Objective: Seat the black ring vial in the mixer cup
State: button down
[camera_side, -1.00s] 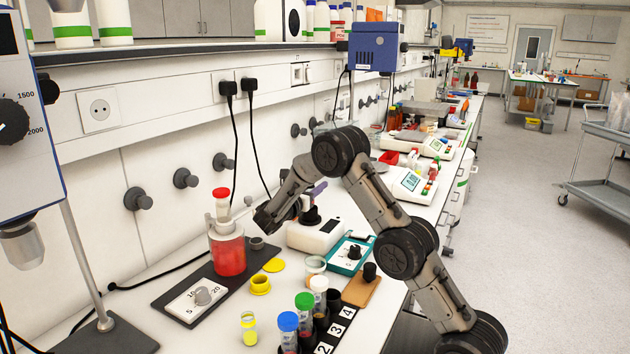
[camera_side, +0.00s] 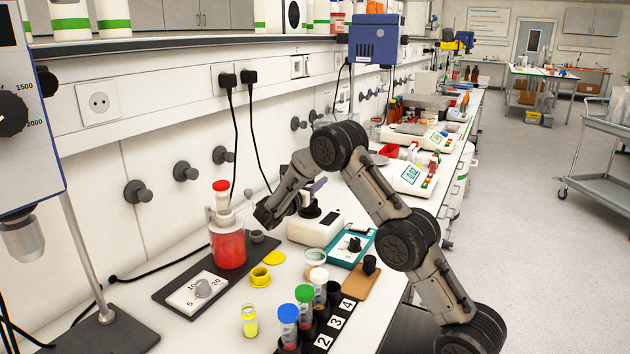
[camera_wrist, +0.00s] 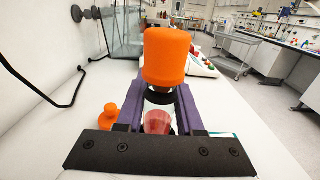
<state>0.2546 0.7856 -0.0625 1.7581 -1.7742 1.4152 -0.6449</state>
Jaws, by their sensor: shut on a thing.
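My gripper (camera_wrist: 160,112) has purple fingers and is shut on a vial with a black ring (camera_wrist: 166,97) and a large orange cap (camera_wrist: 167,58). Red showing between the fingers appears to be the vial's lower part. In the side view a purple finger of my gripper (camera_side: 318,186) shows at the white mixer (camera_side: 315,228), over its dark top (camera_side: 311,211). The arm hides most of the vial there. I cannot tell the vial's lower end from the cup, or whether they touch.
A red-filled jar (camera_side: 228,248) stands left of the mixer, and a teal device (camera_side: 350,246) stands to the right. A numbered rack (camera_side: 325,330) with capped vials is in front. A small orange object (camera_wrist: 108,116) is at left in the wrist view.

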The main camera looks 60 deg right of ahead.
jog(key=shift+f, duration=1.6)
dwell(0.6)
jog(key=shift+c, duration=2.3)
grip_release()
